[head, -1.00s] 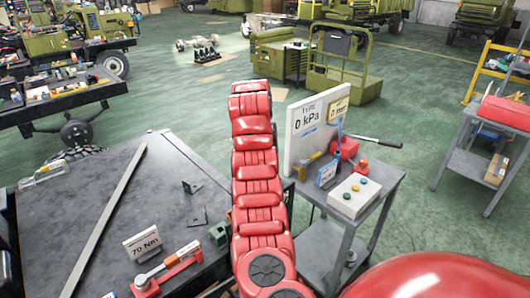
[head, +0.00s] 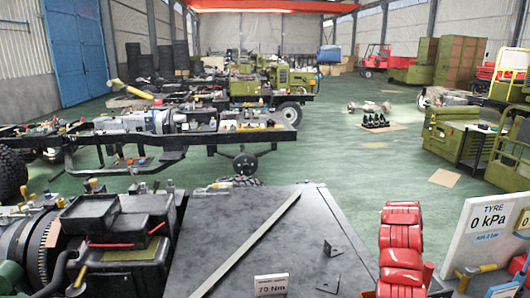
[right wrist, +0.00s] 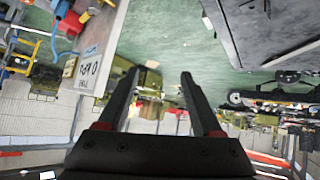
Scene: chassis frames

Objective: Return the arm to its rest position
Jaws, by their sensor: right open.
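My red arm (head: 401,250) rises from the bottom edge at the right of the head view. Its gripper end cannot be made out there. In the right wrist view my right gripper (right wrist: 154,80) has its two dark fingers spread apart with nothing between them. That view is upside down, with the hall floor and vehicles beyond the fingers. My left gripper is in neither view.
A dark workbench (head: 225,215) with a long metal bar (head: 245,240) and a 70 Nm sign (head: 271,287) lies left of the arm. The tyre board (head: 484,235) stands close to its right. An engine (head: 115,235) is at lower left. Green floor is open beyond the bench.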

